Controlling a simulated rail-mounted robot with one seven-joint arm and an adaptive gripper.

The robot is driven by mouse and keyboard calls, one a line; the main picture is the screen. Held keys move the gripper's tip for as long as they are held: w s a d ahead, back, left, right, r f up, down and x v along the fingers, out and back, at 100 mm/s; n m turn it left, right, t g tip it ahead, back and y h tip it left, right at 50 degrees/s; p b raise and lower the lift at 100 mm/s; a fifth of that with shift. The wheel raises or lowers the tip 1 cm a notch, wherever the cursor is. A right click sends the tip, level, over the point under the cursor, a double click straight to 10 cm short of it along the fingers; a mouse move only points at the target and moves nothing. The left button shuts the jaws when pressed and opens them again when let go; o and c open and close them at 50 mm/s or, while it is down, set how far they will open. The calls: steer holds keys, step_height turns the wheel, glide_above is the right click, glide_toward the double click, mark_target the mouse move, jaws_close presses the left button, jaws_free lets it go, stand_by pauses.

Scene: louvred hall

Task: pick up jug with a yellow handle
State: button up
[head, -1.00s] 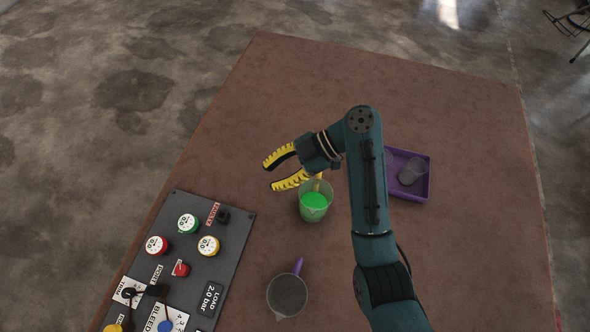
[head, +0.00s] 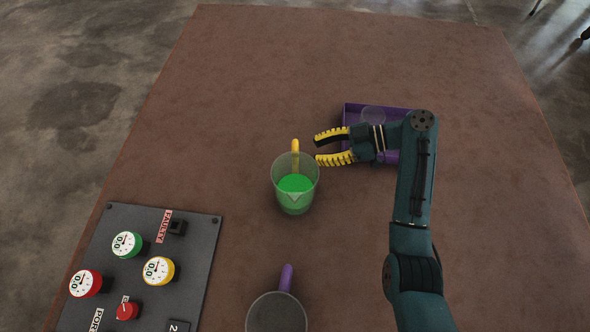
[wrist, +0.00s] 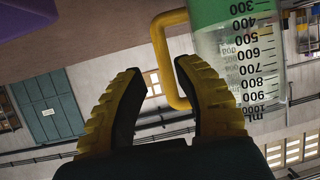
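The jug with the yellow handle (head: 295,193) stands upright on the brown table, clear-walled with green liquid inside. Its handle (head: 295,148) points to the far side. My gripper (head: 317,149) is open and empty, its yellow-and-black fingers pointing left just right of the handle. In the wrist view, the scene is upside down. There the jug (wrist: 238,55) shows its volume marks at the upper right, and the handle (wrist: 160,55) appears ahead of the gap between the fingertips (wrist: 157,68). I see no contact with the fingers.
A second jug (head: 277,314) with a purple handle stands nearer, cut by the bottom edge. A gauge panel (head: 190,262) lies at lower left. A purple tray (head: 352,112) holding clear items sits behind my gripper. The table's far left is bare.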

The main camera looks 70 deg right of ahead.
mark_target(295, 175)
steer(key=b+x, duration=0.1)
steer(key=x, duration=0.2)
steer(key=b+x, duration=0.1)
steer(key=x, duration=0.2)
steer(key=shift+w+a, duration=0.35)
jaws_close()
steer(key=shift+d+r, duration=0.1)
